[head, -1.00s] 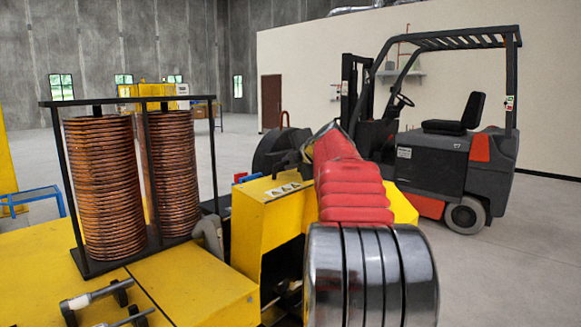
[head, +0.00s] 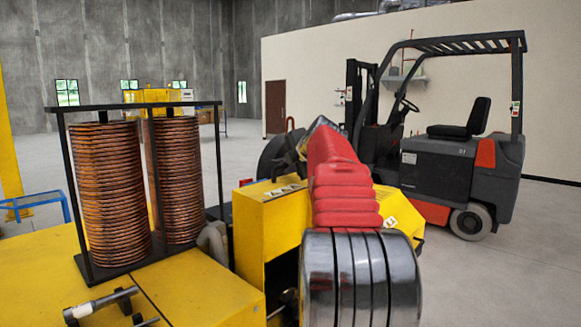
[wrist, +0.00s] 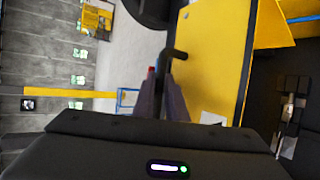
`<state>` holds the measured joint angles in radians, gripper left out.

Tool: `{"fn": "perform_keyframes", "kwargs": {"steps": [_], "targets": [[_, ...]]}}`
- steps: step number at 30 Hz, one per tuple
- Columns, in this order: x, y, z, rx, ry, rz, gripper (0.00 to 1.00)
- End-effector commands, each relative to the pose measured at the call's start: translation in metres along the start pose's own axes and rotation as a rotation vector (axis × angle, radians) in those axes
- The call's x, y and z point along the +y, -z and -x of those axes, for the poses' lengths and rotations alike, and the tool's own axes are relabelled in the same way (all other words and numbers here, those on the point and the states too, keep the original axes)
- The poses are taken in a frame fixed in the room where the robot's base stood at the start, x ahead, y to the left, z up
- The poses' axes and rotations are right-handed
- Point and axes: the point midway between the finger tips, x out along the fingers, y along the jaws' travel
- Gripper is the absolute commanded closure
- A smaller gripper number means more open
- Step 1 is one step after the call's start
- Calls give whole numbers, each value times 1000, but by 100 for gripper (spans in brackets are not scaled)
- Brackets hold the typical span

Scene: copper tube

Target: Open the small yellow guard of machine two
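Machine two's small yellow guard seems to be the yellow panel (wrist: 205,45) beside my fingers in the wrist view; I cannot tell how far it stands open. A dark bent handle (wrist: 174,53) sticks out at its edge. My gripper (wrist: 162,88) has its two fingers close together, one on each side of the handle's shaft, and looks shut on it. In the head view my gripper (head: 291,158) is a dark shape at the top rear of the yellow machine housing (head: 275,222). My red-sleeved arm hides part of the housing.
Two copper tube coils (head: 107,190) stand in a black frame (head: 135,106) on the left. A forklift (head: 440,170) stands at the right rear. Metal rods (head: 100,304) lie at the front left. The floor (head: 490,265) at the right is clear.

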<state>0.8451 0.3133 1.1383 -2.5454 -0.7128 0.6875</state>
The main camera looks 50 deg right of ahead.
Motion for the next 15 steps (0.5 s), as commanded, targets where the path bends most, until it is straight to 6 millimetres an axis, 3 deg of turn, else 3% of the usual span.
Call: {"fn": "perform_keyframes", "kwargs": {"steps": [1, 3, 8, 15], "targets": [[-5, 7, -4, 16, 12, 0, 86], [-5, 6, -4, 15, 12, 0, 81], [-4, 4, -2, 10, 10, -1, 81], [-2, 1, 11, 5, 6, -1, 81]]}}
